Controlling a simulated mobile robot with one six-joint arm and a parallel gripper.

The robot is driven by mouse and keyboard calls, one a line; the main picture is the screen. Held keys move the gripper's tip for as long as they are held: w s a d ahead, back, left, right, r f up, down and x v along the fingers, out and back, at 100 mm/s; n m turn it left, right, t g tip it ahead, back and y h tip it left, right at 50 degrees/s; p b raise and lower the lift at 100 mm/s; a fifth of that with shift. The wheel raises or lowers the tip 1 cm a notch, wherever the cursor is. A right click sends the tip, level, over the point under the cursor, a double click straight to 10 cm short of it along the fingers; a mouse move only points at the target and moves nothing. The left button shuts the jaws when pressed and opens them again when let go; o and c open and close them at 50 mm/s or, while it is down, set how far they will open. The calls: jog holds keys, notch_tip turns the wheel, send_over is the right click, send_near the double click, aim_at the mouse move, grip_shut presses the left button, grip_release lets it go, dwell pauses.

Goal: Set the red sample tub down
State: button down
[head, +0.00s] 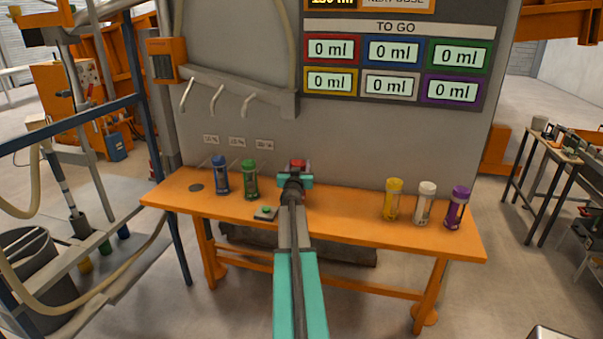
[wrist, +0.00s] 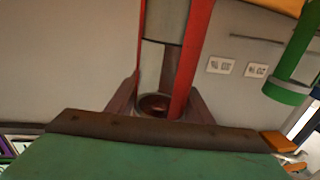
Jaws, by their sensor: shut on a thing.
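My gripper (head: 294,182) is shut on the red sample tub (head: 299,164), over the middle of the orange bench. In the head view my gripper and arm hide most of the tub; only its red top shows clearly. In the wrist view the red tub (wrist: 192,60) stands between the fingers (wrist: 160,103), with red strips and a pale middle band. I cannot tell whether its base touches the bench (head: 345,222).
A blue tub (head: 221,175) and a green tub (head: 250,180) stand to the left. Yellow (head: 392,200), white (head: 424,203) and purple (head: 457,208) tubs stand to the right. A small pad with a green button (head: 265,212) lies near the front edge. A dark round spot (head: 196,188) marks the left end.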

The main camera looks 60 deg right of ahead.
jog(key=shift+d, duration=0.35)
jog(key=shift+w+d+f+b, duration=0.1)
jog(key=shift+d+f+b, duration=0.1)
jog(key=shift+f+b, duration=0.3)
jog(key=shift+s+d+f+b, duration=0.15)
jog(key=shift+d+f, duration=0.1)
jog(key=shift+f, duration=0.45)
jog(key=shift+w+d+f+b, duration=0.2)
jog(key=shift+f+b, duration=0.15)
jog(key=shift+f, duration=0.4)
jog(key=c, duration=0.9)
grip_release()
jog(key=shift+r, duration=0.2)
jog(key=v, duration=1.2)
